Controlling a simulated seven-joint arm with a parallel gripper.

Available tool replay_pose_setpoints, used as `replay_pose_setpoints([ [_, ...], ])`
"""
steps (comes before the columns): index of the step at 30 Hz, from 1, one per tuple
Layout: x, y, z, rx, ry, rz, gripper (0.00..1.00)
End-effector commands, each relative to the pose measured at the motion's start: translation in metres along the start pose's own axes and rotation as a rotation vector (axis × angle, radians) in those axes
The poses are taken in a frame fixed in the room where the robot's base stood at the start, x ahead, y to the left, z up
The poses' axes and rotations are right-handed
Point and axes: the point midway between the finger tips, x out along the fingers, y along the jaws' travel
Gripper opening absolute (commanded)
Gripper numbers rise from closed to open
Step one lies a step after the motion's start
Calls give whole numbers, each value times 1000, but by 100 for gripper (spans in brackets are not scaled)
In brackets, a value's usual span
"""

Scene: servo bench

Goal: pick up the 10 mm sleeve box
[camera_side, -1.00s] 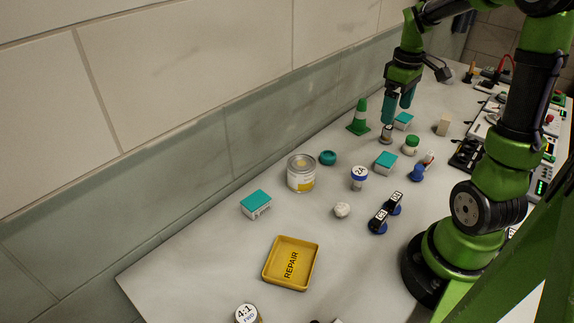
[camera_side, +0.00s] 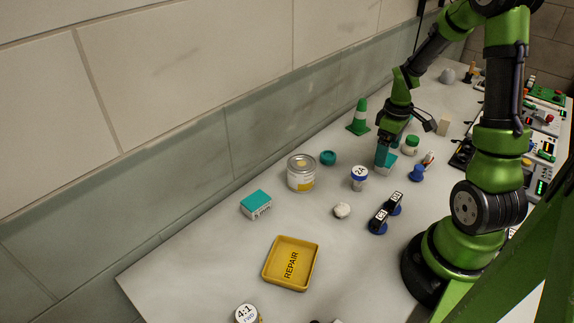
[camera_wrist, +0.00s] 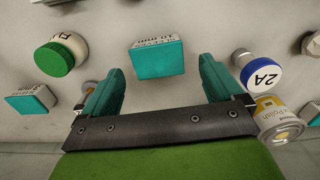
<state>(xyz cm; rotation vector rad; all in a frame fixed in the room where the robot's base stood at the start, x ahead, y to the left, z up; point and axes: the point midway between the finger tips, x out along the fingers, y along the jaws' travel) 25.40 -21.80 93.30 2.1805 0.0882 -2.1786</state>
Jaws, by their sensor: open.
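My gripper (camera_side: 384,156) is open, with its two teal fingers pointing down over a small teal-topped box (camera_side: 383,171). In the wrist view this box (camera_wrist: 159,60) lies ahead between the open fingers (camera_wrist: 161,72), with a gap on each side. A second teal box (camera_wrist: 28,101) is at the left of the wrist view. A third teal box (camera_side: 256,204) stands at the left in the side view.
A green-capped bottle (camera_wrist: 55,56) and a blue-capped bottle marked 2A (camera_wrist: 262,74) flank the box. A can (camera_side: 301,173), a teal ring-like part (camera_side: 328,158) and a green cone (camera_side: 360,118) stand near the wall. A yellow REPAIR tray (camera_side: 291,264) lies in front, with bare bench around it.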

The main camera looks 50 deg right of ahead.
Motion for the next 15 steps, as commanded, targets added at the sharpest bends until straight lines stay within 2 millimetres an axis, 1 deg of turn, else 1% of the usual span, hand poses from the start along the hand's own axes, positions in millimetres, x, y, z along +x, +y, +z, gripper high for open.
replay_pose_setpoints([
  [1,9,0,2,2,-4,-4,94],
  [3,20,2,4,1,-5,-5,94],
  [7,36,1,4,0,-4,-4,94],
  [10,40,2,3,-1,-1,-1,94],
  [15,40,2,3,-1,-1,-1,94],
])
